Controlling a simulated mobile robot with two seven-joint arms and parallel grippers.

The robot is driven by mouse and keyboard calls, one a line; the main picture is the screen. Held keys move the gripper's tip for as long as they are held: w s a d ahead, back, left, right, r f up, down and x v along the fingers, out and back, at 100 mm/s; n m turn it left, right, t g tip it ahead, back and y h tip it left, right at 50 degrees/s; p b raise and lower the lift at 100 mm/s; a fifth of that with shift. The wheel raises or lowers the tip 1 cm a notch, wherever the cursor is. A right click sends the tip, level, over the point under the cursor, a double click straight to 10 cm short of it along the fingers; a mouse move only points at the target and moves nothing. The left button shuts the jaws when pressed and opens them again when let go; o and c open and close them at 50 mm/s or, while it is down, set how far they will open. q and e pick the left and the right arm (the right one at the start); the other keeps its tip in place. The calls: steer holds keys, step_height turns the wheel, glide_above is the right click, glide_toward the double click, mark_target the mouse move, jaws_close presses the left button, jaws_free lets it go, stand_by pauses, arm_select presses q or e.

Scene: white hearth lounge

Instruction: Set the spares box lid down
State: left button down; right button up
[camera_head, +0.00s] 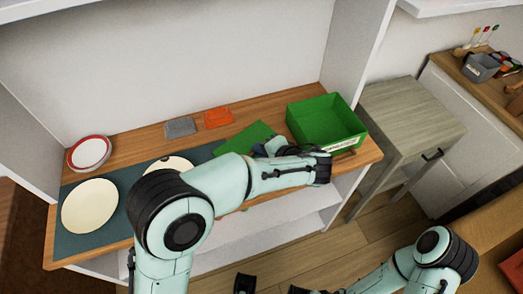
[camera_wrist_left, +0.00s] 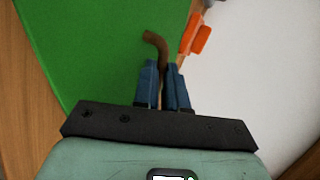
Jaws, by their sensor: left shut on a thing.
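The spares box lid (camera_head: 243,138) is a flat green panel over the wooden shelf top, left of the open green box (camera_head: 322,122). It also fills the upper left of the left wrist view (camera_wrist_left: 85,50). My left gripper (camera_head: 268,148) is shut on the lid's brown bent handle (camera_wrist_left: 156,42), which stands between its blue fingers (camera_wrist_left: 163,88). Whether the lid touches the surface is hard to tell, as my arm hides its near edge. My right gripper (camera_head: 271,287) is at the bottom edge, partly cut off, with its dark fingers apart and nothing seen between them.
A grey block (camera_head: 180,127) and an orange one (camera_head: 217,117) lie behind the lid. Plates (camera_head: 90,206) and a red-rimmed bowl (camera_head: 88,153) are at the left, on and beside a dark mat (camera_head: 74,246). A grey-brown cabinet (camera_head: 410,115) stands right of the shelf.

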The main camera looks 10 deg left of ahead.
arm_select(q)
steer(key=shift+f+b, duration=0.35)
steer(key=shift+f, duration=0.05)
steer(key=c, duration=1.2)
jaws_free()
steer(key=shift+r, duration=0.1)
steer(key=shift+r+p, duration=0.3)
steer(key=shift+p, duration=0.05)
steer(key=p+v, duration=0.1)
steer(key=v, duration=1.1)
steer(key=shift+d, duration=0.1)
